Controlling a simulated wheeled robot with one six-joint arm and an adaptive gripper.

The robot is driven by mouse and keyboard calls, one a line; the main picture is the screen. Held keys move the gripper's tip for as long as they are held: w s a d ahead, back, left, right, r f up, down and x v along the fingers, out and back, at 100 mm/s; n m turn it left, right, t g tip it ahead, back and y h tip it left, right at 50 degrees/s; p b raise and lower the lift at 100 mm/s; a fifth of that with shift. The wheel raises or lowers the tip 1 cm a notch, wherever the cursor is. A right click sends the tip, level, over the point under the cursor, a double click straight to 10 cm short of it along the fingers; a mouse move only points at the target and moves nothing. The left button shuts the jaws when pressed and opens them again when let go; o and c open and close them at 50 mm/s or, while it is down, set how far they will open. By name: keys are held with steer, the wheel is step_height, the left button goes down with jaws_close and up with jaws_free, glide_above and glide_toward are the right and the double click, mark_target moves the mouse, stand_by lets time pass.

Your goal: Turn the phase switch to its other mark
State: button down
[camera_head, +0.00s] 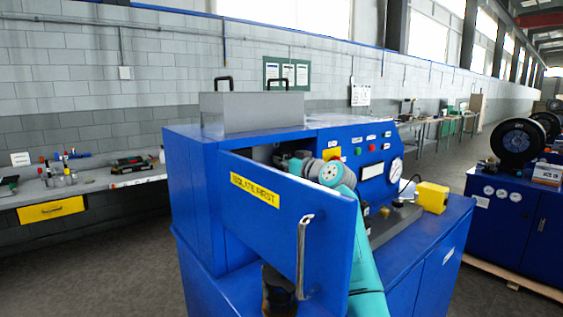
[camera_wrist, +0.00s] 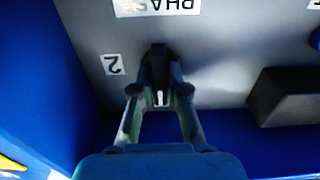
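The phase switch (camera_wrist: 160,80) is a dark knob with a short white pointer line, on a grey panel in the wrist view. My gripper (camera_wrist: 160,88) has its two fingers closed in on either side of the knob. The fingertips appear to touch it and cover much of its sides. An upside-down mark "2" (camera_wrist: 114,64) lies left of the knob. A partly cut-off upside-down label (camera_wrist: 157,6) begins "PHA". The other mark is not clearly seen. In the head view, my arm reaches behind the open blue door (camera_head: 285,220), and the switch is hidden.
Blue cabinet walls (camera_wrist: 62,110) close in on the left and bottom of the wrist view. A dark block (camera_wrist: 288,97) stands out from the panel at right. A grey box (camera_head: 252,112) sits on the cabinet top. The door's handle (camera_head: 302,255) is near my arm.

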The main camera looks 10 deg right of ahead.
stand_by(0.4)
steer(key=m, duration=0.4)
steer(key=shift+d+m, duration=0.1)
steer(key=shift+m, duration=0.3)
steer(key=m, duration=0.4)
steer(key=shift+w+d+m, duration=0.1)
steer(key=shift+m, duration=0.2)
steer(key=m, duration=0.4)
steer(key=shift+f, duration=0.15)
steer(key=shift+d+f+m, duration=0.1)
steer(key=shift+f+m, duration=0.05)
steer(key=shift+m, duration=2.15)
steer(key=c, duration=1.2)
jaws_free()
steer(key=shift+o, duration=0.2)
